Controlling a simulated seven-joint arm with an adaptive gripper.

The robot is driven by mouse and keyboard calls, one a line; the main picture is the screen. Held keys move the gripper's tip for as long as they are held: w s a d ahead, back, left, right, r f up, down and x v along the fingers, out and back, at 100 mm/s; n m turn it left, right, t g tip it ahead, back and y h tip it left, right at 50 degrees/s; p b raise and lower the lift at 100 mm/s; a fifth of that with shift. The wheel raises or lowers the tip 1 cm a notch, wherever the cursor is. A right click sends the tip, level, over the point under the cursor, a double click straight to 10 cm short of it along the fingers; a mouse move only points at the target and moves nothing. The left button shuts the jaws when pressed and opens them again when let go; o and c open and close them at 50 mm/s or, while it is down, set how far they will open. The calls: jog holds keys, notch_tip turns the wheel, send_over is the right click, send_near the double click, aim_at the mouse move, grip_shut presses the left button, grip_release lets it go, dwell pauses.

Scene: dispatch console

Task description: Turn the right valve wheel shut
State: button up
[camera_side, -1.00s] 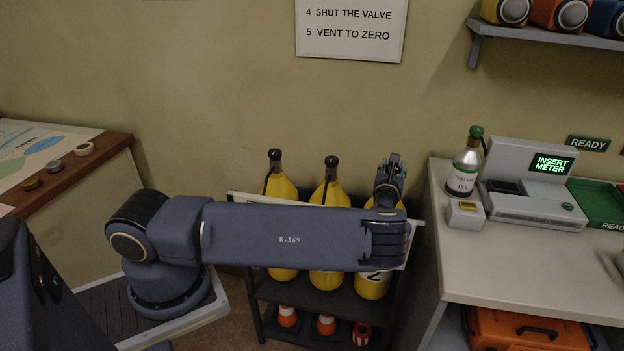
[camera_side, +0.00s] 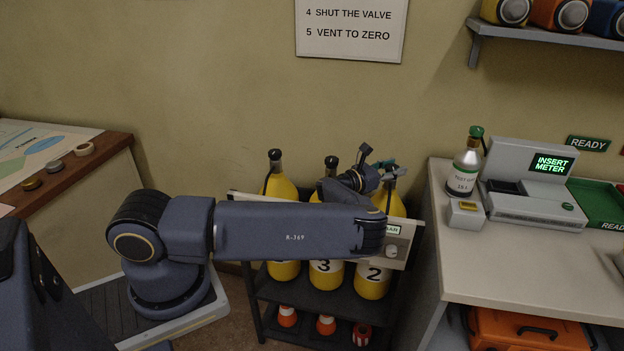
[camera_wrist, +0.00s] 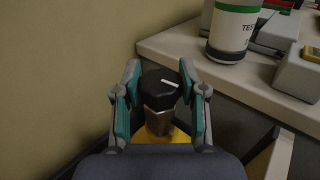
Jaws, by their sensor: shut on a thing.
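The right valve wheel (camera_wrist: 158,90) is a black knob with a white mark on top, above a metal neck on a yellow cylinder. In the wrist view the teal-padded fingers of my gripper (camera_wrist: 160,80) stand on both sides of it, shut on it. In the side view my gripper (camera_side: 386,168) is at the top of the right yellow cylinder (camera_side: 374,281), numbered 2. The fingers mostly hide the wheel there. The white mark points to the right and slightly down in the wrist view.
Two more yellow cylinders (camera_side: 283,188) stand to the left in the rack, behind my arm. A panel with a gauge (camera_side: 391,251) is in front of the right cylinder. A white counter (camera_side: 520,268) with a bottle (camera_side: 466,167) and a meter station (camera_side: 530,205) is close on the right.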

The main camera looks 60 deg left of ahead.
jog(key=shift+m+h, duration=0.8)
jog(key=shift+h, duration=0.4)
jog(key=shift+r, duration=0.1)
jog(key=o, duration=1.2)
jog(key=shift+c, duration=0.2)
jog(key=s+a, duration=0.2)
jog(key=s, duration=0.9)
jog(key=shift+s+a, duration=0.25)
jog(key=shift+s, duration=0.1)
